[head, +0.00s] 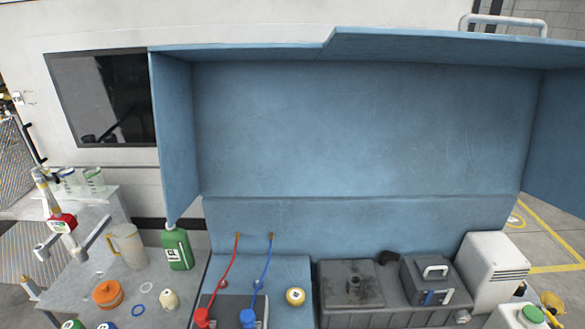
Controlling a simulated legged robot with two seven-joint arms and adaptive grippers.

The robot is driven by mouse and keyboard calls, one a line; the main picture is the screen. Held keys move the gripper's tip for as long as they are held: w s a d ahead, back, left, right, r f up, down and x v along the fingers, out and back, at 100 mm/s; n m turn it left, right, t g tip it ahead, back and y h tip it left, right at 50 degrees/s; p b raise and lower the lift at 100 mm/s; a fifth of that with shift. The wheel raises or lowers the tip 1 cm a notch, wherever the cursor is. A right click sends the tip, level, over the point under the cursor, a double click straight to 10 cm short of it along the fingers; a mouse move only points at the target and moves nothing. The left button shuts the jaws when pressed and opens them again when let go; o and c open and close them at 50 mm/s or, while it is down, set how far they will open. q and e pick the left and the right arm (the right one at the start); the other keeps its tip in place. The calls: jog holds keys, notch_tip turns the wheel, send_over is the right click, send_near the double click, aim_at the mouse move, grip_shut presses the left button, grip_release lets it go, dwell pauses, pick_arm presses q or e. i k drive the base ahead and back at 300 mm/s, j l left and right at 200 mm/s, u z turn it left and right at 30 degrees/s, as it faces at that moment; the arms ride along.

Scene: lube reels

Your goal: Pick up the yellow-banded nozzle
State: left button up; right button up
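I cannot clearly make out the yellow-banded nozzle. A small round item with a yellow band and pale top (295,296) stands on the blue surface right of the hoses. I cannot tell whether it is the nozzle. A red nozzle (201,318) hangs on a red hose (231,265), and a blue nozzle (248,318) on a blue hose (264,265), both at the bottom edge. At the left, a red and white fitting (62,223) with grey metal arms and a yellowish tube stands above the grey bench. I see neither of my grippers.
The left bench (75,282) holds a beige jug (128,246), a green bottle (177,248), an orange container (108,293) and a cream bottle (168,299). A grey tank (350,284), dark toolbox (427,279) and white box (493,265) stand right. A blue hood (360,130) overhangs.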

aim_at(71, 222)
jog(key=u, duration=1.6)
jog(key=i+j+u, duration=0.4)
jog(key=j, duration=0.15)
jog(key=i+j+u, duration=0.75)
jog(key=i, duration=0.25)
jog(key=i+z, duration=0.15)
jog(key=i, duration=0.4)
jog(key=i+j+z, duration=0.1)
jog(key=i, duration=0.45)
jog(key=i+l+z, duration=0.1)
jog(key=z, duration=0.35)
jog(key=i+z, duration=0.3)
jog(key=z, duration=0.15)
jog(key=i+z, duration=0.2)
jog(key=z, duration=0.3)
jog(key=i+j+z, duration=0.15)
jog(key=z, duration=0.3)
